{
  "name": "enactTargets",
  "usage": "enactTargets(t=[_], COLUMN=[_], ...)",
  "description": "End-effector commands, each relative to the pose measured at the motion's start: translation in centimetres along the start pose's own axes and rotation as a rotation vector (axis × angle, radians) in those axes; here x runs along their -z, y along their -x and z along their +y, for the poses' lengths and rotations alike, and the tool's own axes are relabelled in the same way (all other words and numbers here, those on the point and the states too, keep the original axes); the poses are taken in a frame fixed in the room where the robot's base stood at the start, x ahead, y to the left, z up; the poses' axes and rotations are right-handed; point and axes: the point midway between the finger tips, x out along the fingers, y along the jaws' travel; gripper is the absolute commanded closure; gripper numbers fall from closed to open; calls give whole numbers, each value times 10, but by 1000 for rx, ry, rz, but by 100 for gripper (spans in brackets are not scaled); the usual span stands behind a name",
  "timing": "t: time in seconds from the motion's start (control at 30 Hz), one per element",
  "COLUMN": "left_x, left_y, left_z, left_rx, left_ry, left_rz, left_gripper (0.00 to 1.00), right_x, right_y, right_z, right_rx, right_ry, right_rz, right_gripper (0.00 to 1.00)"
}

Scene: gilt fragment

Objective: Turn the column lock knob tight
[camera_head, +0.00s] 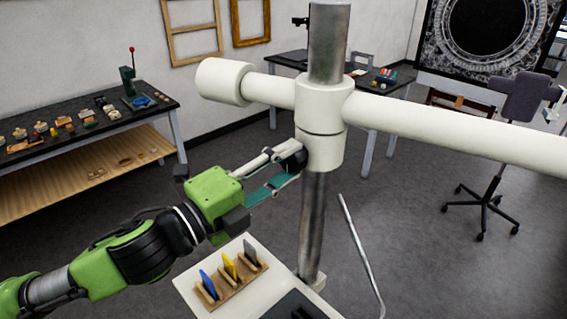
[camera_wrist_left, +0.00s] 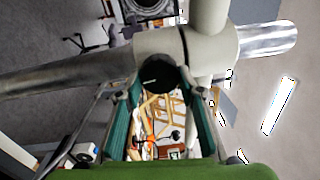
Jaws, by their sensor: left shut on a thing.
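The column lock knob (camera_head: 292,156) is black and sits on the left side of the cream collar (camera_head: 320,148) around the metal column (camera_head: 313,225). In the left wrist view the knob (camera_wrist_left: 160,74) is a dark round shape with a pale mark, against the collar. My left gripper (camera_head: 284,166) reaches it from the lower left. Its teal fingers stand on either side of the knob in the left wrist view and are shut on it. The fingers hide part of the knob's edge. My right gripper is in neither view.
A cream horizontal arm (camera_head: 440,133) crosses the column. Below is a white base (camera_head: 190,284) with a wooden rack (camera_head: 232,288) holding blue, yellow and grey cards. A thin metal rod (camera_head: 362,255) is right of the column. A cluttered bench (camera_head: 75,133) stands at left.

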Motion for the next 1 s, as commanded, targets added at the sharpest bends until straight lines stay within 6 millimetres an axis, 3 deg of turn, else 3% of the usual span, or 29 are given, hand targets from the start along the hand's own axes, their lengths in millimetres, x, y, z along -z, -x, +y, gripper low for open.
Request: enactTargets(t=[0.23,0.27,0.3,0.33,0.73,1.0], left_x=[-3,-3,-3,-3,-1,-3], left_y=[0,0,0,0,4,41], left_z=[-4,-4,-4,-4,-1,1], left_rx=[7,7,7,7,3,-2], left_ry=[-6,-6,-6,-5,-1,-2], left_rz=[-6,-6,-6,-6,-2,-5], left_gripper=[86,62,52,48,48,48], right_x=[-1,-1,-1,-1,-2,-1], right_y=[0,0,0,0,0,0], right_z=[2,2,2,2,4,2], right_rx=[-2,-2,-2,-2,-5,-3], right_ry=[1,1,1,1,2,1], right_rz=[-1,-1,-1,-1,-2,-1], right_gripper=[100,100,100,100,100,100])
